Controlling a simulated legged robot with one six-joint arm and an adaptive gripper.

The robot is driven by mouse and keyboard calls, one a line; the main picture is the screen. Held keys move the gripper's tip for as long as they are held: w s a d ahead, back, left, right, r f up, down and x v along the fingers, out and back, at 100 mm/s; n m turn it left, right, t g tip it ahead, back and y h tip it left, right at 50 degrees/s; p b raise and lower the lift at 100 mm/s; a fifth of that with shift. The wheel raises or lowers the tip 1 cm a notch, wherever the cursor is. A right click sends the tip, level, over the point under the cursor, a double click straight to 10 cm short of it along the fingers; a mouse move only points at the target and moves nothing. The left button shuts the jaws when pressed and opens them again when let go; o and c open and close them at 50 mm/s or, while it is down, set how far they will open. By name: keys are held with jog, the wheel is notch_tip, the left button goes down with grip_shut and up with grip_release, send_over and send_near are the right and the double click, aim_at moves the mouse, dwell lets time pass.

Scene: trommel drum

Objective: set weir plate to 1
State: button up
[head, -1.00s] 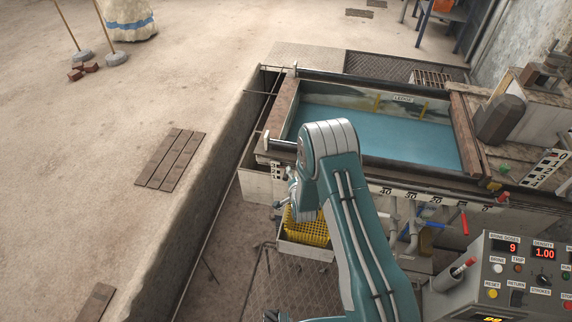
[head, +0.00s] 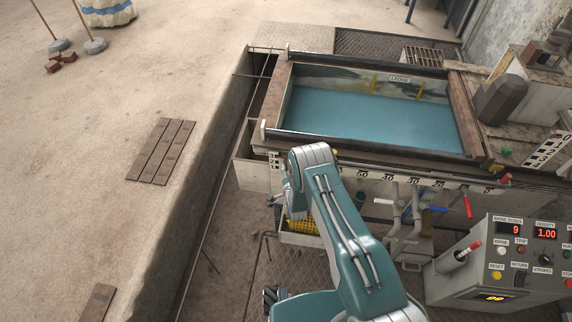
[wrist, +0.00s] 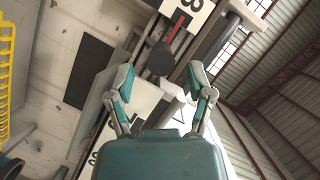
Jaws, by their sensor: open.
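The tank of blue water (head: 375,125) fills the upper middle of the head view. A small black-and-white number plate (head: 274,160) sits at its near left corner. My gripper (head: 283,197) is just below that plate, partly hidden by my arm. In the wrist view my gripper (wrist: 160,80) is open and empty, pointing up. A dark rounded knob (wrist: 160,60) shows between and beyond the fingertips, beside a red pointer (wrist: 177,35) and a white number plate (wrist: 185,8). I cannot tell whether the fingers touch the knob. No part is clearly recognisable as the weir plate.
A yellow grid basket (head: 303,224) is below the tank, behind my arm. Pipes with a red handle (head: 467,206) and a blue handle (head: 432,209) are right of my arm. A control box (head: 500,265) stands at the lower right. Open floor (head: 90,150) lies left.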

jog(key=shift+x, duration=1.2)
jog(key=shift+w+f, duration=0.1)
jog(key=shift+w, duration=0.6)
jog(key=shift+a, duration=0.1)
jog(key=shift+c, duration=0.4)
